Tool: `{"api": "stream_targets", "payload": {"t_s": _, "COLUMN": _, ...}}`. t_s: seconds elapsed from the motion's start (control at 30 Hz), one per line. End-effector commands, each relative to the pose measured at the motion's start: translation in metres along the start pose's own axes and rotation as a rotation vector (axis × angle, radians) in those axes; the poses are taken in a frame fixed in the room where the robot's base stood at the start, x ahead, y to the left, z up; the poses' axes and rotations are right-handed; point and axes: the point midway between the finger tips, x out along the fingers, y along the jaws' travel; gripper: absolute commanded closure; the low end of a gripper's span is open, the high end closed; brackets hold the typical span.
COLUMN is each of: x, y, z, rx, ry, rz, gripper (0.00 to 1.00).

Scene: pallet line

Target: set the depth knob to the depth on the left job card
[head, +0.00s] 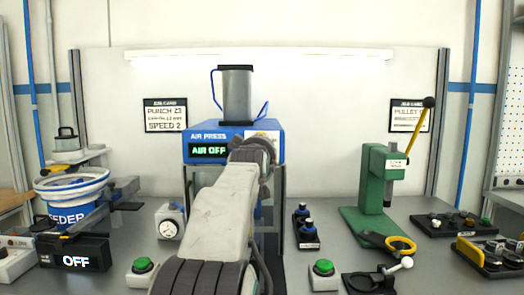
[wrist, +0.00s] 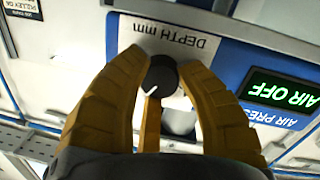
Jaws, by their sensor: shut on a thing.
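The black depth knob (wrist: 161,74) sits on the blue air press (head: 233,139) beside a white "DEPTH mm" label (wrist: 170,38), which appears upside down in the wrist view. My gripper (wrist: 160,71) has its yellow fingers closed around the knob. A white pointer mark shows on the knob, but the scale value it points to cannot be read. In the head view my arm hides the knob and the gripper. The left job card (head: 165,115) on the back wall reads "PUNCH Z3" and "SPEED 2"; its middle line is too small to read surely.
The press display (head: 209,150) reads "AIR OFF". A blue feeder (head: 70,210) and an "OFF" box (head: 75,255) stand left. A green hand press (head: 378,190) with a yellow lever stands right. Green buttons (head: 143,266) (head: 323,268) sit near the front of the bench.

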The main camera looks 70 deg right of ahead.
Motion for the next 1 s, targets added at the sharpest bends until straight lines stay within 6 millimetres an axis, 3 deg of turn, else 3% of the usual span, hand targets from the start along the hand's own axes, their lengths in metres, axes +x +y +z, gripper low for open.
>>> {"api": "stream_targets", "payload": {"t_s": 0.4, "x": -0.0006, "y": 0.0003, "z": -0.0044, "rx": 0.008, "ry": 0.01, "rz": 0.002, "gripper": 0.99}}
{"api": "stream_targets", "payload": {"t_s": 0.43, "x": -0.0007, "y": 0.0003, "z": -0.0045, "rx": 0.008, "ry": 0.01, "rz": 0.002, "gripper": 0.65}}
{"api": "stream_targets", "payload": {"t_s": 0.7, "x": -0.0004, "y": 0.0001, "z": -0.0026, "rx": 0.008, "ry": 0.005, "rz": 0.001, "gripper": 0.41}}
{"api": "stream_targets", "payload": {"t_s": 1.0, "x": -0.0012, "y": 0.0001, "z": -0.0014, "rx": 0.007, "ry": 0.003, "rz": 0.0, "gripper": 0.4}}
